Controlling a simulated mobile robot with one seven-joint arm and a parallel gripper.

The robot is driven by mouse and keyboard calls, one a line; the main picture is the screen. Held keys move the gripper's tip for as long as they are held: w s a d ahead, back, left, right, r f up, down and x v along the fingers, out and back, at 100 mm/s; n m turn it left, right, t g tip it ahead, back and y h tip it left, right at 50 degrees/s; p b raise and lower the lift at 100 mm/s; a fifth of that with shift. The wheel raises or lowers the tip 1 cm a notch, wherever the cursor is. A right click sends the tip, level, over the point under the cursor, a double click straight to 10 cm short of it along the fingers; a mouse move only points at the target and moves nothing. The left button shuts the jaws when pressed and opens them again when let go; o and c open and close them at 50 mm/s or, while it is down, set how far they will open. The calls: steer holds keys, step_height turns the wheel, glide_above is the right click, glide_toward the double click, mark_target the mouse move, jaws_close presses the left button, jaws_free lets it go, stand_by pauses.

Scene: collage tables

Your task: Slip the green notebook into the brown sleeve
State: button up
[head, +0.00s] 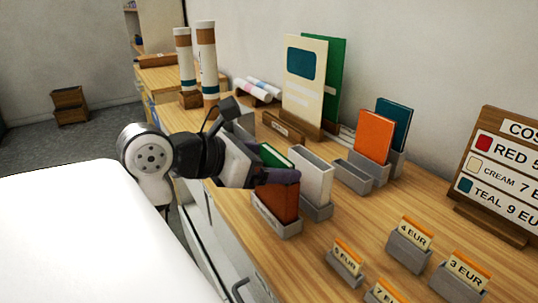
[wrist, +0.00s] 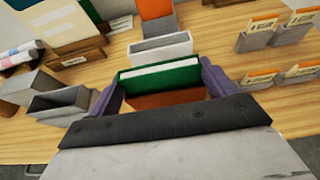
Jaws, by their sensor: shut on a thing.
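My gripper (head: 274,178) is shut on the green notebook (wrist: 160,79), with its purple fingers at the notebook's two side edges in the wrist view. The notebook's white page edges face up. In the head view the green notebook (head: 272,157) shows just above the gripper. The brown sleeve (head: 278,204) stands upright in a grey holder (head: 276,229), directly below the gripper. In the wrist view the brown sleeve (wrist: 165,99) shows right under the green cover. The notebook's lower edge is hidden, so I cannot tell how deep it is in the sleeve.
A light grey sleeve (head: 313,173) stands close behind, in its own holder. An orange book (head: 374,135) and a teal book (head: 394,121) stand farther back. Price cards (head: 409,244) stand at the front right. The wooden top between them is clear.

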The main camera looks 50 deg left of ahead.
steer(key=o, duration=1.2)
steer(key=b+v, duration=0.1)
steer(key=v, duration=1.3)
steer(key=shift+f, duration=0.1)
